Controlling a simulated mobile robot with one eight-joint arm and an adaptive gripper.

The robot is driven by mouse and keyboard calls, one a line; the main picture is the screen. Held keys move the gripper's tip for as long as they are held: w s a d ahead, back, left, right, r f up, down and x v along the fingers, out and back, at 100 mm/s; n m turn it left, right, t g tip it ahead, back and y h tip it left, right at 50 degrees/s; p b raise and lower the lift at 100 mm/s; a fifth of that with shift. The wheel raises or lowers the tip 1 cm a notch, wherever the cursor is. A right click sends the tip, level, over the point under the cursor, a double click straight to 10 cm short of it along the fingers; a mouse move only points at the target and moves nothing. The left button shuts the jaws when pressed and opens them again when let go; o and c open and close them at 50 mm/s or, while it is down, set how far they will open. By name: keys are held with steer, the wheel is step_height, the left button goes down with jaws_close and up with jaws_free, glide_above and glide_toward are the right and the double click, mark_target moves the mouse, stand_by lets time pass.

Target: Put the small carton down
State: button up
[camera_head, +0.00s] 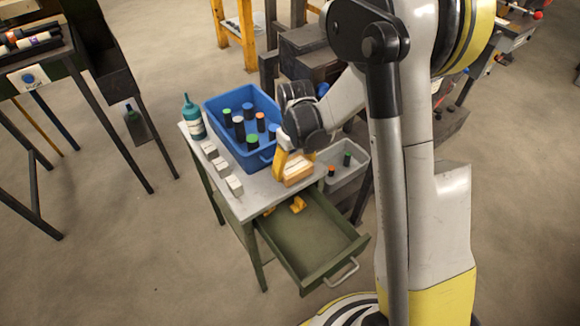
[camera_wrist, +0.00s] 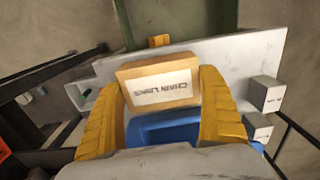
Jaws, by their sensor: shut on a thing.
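The small carton (camera_head: 297,169) is a tan box with a white label. It is at the right front part of the grey tabletop (camera_head: 262,199), close to the edge above the open drawer. My gripper (camera_head: 287,168) has yellow fingers and is shut on the carton. In the wrist view, the carton (camera_wrist: 158,82) sits between the two yellow fingers (camera_wrist: 165,95), its printed label facing the camera. I cannot tell whether the carton's underside touches the tabletop.
A blue bin (camera_head: 215,104) with several capped cylinders stands behind my gripper. Several small grey boxes (camera_head: 233,185) and a teal bottle (camera_head: 193,118) line the left side. The green drawer (camera_head: 305,238) is open below, with a yellow item inside. A grey bin (camera_head: 352,183) stands at right.

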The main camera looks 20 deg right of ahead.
steer(key=shift+w+a+f+b, duration=0.2)
steer(key=shift+w+f+b, duration=0.2)
steer(key=shift+w, duration=0.15)
steer(key=shift+w+a+f+b, duration=0.2)
steer(key=shift+w+f+b, duration=0.15)
steer(key=shift+w, duration=0.15)
steer(key=shift+f, duration=0.1)
steer(key=shift+f, duration=0.15)
steer(key=o, duration=1.2)
steer(key=shift+s, duration=0.1)
steer(key=shift+r, duration=0.2)
